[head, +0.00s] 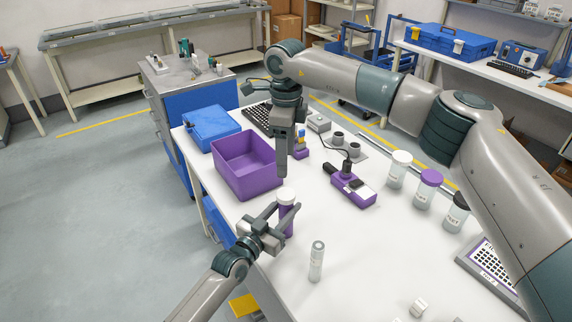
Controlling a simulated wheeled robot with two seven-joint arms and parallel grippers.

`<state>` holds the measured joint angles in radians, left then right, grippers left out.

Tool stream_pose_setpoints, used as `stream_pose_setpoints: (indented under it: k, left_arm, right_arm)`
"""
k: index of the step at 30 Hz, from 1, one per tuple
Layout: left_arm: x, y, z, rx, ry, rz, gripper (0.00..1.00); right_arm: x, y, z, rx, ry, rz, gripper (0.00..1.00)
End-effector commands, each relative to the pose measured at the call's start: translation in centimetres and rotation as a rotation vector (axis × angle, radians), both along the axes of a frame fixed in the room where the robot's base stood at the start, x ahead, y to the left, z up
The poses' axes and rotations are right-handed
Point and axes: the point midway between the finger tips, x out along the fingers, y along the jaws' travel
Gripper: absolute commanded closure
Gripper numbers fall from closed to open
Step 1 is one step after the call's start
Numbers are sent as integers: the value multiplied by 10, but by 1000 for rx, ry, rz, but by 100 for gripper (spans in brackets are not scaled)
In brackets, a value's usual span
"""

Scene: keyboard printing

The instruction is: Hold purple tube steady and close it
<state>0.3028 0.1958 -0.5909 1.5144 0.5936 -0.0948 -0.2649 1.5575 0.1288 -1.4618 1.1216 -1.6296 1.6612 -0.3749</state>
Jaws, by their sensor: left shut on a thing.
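The purple tube (289,222) stands upright near the front left edge of the white table, with a white cap (286,193) at its top. My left gripper (286,213) is shut on the tube's body from the left. My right gripper (282,173) points straight down just above the white cap, with a small gap showing between them. Its fingers are seen edge-on, so I cannot tell whether they are apart. Part of the tube is hidden by my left fingers.
A purple bin (213,163) and a blue case (207,128) stand to the left. A clear tube (317,262) stands in front. A purple handheld device (353,189) lies to the right, near jars with white (398,168), purple (427,188) and black lids (456,212). The front centre is mostly clear.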

Motion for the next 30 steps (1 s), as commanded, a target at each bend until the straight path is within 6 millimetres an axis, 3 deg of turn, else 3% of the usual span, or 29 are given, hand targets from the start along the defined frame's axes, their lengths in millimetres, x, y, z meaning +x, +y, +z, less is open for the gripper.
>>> stream_pose_setpoints:
  k: [10,11,13,30]
  left_arm:
    - [0,0,0,-1,-1,0,100]
    - [0,0,0,-1,-1,0,60]
    - [0,0,0,-1,-1,0,45]
    - [-11,7,-1,-1,0,0,45]
  right_arm:
    - [0,0,3,0,1,0,37]
    - [0,0,3,0,1,0,37]
    - [0,0,3,0,0,0,37]
    - [0,0,0,0,0,0,37]
